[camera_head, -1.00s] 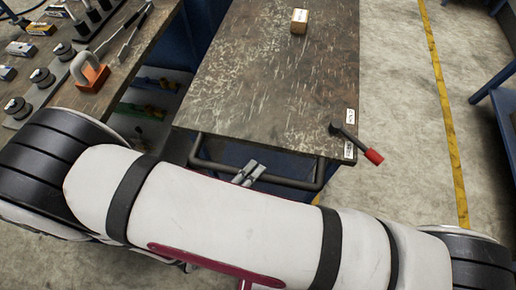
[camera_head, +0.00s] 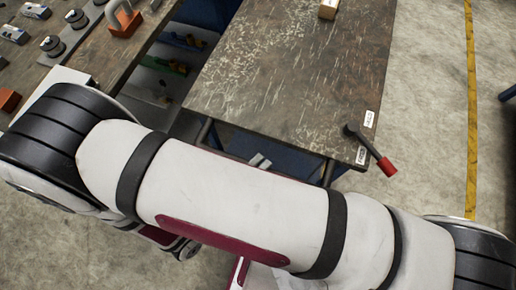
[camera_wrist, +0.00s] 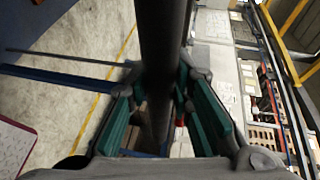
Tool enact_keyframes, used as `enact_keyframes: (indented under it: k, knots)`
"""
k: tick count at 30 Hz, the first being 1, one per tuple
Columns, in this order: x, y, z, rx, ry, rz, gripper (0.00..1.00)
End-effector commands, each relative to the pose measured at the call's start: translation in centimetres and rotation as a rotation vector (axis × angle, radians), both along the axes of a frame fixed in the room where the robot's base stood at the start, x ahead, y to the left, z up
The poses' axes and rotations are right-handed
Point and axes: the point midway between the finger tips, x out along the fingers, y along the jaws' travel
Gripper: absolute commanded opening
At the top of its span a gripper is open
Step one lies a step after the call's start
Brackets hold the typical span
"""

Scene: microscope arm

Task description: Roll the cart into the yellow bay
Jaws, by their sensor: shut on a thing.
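The cart (camera_head: 290,80) has a worn brown top and stands in front of me, beyond my arm. Its dark handle bar (camera_head: 328,172) runs along the near edge and is mostly hidden behind my arm. My gripper (camera_head: 259,162) barely shows above my arm. In the wrist view my gripper (camera_wrist: 160,112) has its green pads on both sides of the dark handle bar (camera_wrist: 163,40), shut on it. A black lever with a red grip (camera_head: 372,150) sticks out at the cart's near right corner. A yellow floor line (camera_head: 471,110) runs right of the cart, apart from it.
A small cardboard box (camera_head: 328,9) sits on the cart's far part. A workbench (camera_head: 90,62) with tools stands close on the cart's left. Bare concrete floor (camera_head: 425,100) lies between the cart and the yellow line.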

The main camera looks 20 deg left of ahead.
Motion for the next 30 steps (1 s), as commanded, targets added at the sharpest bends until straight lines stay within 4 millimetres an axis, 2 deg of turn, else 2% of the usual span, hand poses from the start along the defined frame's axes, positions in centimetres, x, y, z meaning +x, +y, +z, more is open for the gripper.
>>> enact_keyframes:
  k: [2,3,5,6,17,20,24,26,28,30]
  knots:
    - [-0.1,0.1,-0.2,0.004,0.005,-0.001,0.00]
    - [-0.1,0.1,-0.2,0.004,0.005,-0.001,0.25]
    - [-0.1,0.1,-0.1,0.004,0.004,0.000,0.38]
    - [-0.1,0.1,-0.1,0.004,0.004,0.000,0.41]
    - [0.0,0.1,0.4,0.002,0.002,0.001,0.41]
    - [0.0,0.1,1.5,0.004,0.003,0.000,0.41]
    - [0.0,0.1,4.0,0.005,0.000,0.000,0.41]
    - [0.0,0.1,5.2,0.004,-0.003,-0.001,0.56]
    - [0.0,0.1,6.5,0.006,-0.002,0.000,0.76]
    - [-0.1,0.1,7.6,0.003,-0.003,0.000,0.78]
